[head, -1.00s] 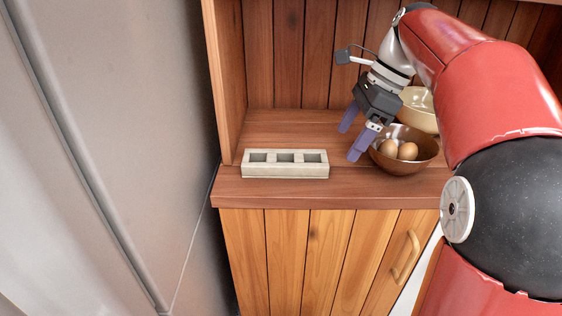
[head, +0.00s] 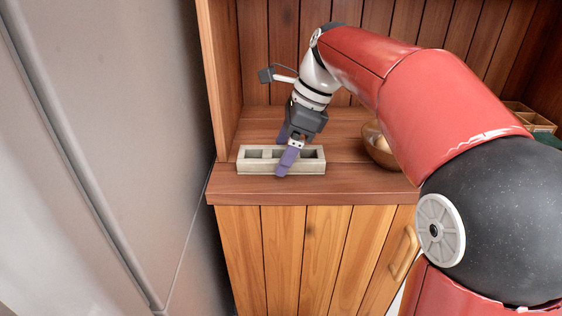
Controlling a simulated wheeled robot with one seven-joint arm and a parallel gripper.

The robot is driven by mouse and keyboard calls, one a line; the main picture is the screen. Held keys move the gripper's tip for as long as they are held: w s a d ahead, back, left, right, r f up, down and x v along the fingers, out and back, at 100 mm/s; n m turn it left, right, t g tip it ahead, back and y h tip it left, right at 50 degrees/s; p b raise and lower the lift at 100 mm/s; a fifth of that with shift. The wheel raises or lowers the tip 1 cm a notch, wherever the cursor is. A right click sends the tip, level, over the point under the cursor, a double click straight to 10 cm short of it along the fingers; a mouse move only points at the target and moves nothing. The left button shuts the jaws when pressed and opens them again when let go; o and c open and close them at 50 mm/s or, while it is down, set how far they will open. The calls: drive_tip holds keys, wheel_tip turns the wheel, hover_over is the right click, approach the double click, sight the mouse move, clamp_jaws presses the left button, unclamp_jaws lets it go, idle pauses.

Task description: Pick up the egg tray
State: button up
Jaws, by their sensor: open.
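The egg tray (head: 250,168) is a pale grey-white block with a row of square cups, and it sits on the wooden counter near the front edge. The cups that show hold nothing. My gripper (head: 284,152) is open, with its purple fingers pointing down at the tray. The near finger shows in front of the tray's middle and hides part of it; the far finger is behind, near the tray's back edge. I cannot tell whether either finger touches the tray.
A brown bowl (head: 378,150) with an egg stands to the right, partly hidden by my arm. A wooden divided box (head: 530,117) is at the far right. A wooden side wall (head: 222,80) rises left of the tray. The counter (head: 350,182) is clear just right of the tray.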

drive_tip(key=shift+f, duration=0.2)
drive_tip(key=c, duration=1.1)
drive_tip(key=shift+r, duration=0.1)
